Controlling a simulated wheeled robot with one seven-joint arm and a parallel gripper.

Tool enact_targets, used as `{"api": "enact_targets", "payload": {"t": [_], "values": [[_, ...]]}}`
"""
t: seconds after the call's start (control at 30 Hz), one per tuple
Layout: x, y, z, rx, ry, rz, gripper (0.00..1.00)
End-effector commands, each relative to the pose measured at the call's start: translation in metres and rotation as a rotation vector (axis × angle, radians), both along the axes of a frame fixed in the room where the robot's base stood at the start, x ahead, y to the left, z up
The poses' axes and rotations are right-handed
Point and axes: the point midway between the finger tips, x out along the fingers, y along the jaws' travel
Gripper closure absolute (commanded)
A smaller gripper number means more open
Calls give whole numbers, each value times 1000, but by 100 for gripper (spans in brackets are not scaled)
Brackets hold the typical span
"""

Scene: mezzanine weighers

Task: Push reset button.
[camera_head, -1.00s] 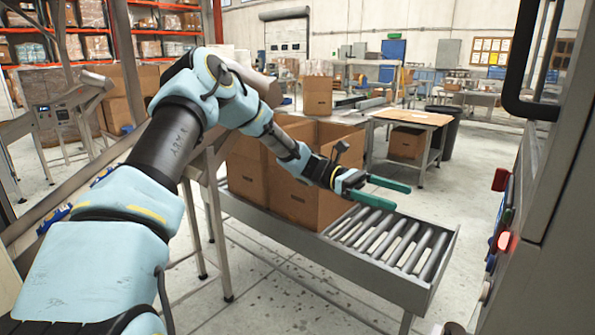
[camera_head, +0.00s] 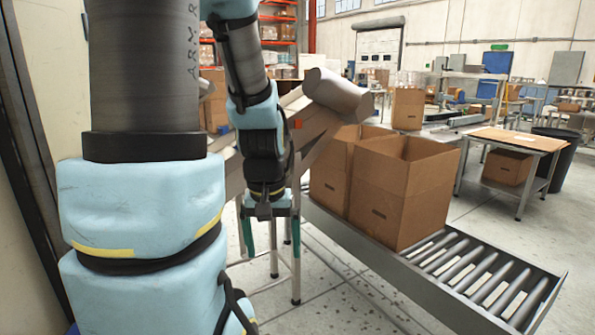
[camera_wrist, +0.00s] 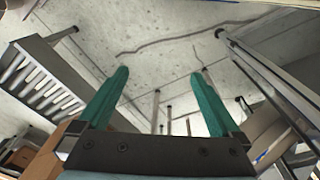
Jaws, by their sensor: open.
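My gripper (camera_head: 273,246) hangs down in the head view, left of the open cardboard boxes, with its green fingers apart and nothing between them. The wrist view shows the same green fingers (camera_wrist: 160,110) spread over bare concrete floor. The reset button does not show in either current view. The panel with coloured buttons seen earlier is out of view.
An open cardboard box (camera_head: 405,200) and another box (camera_head: 335,165) stand on a roller conveyor (camera_head: 480,270). The conveyor also shows at upper left in the wrist view (camera_wrist: 40,82). A wooden-topped table (camera_head: 520,140) stands behind, near a black bin (camera_head: 560,155).

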Motion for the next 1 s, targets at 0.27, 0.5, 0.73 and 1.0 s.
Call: {"api": "enact_targets", "payload": {"t": [0.27, 0.5, 0.73, 1.0], "values": [[-7, 19, 5, 30, -62, -45, 0], [-6, 19, 5, 29, -60, -43, 14], [-6, 18, 5, 27, -60, -43, 39], [-6, 18, 5, 27, -59, -43, 70]]}}
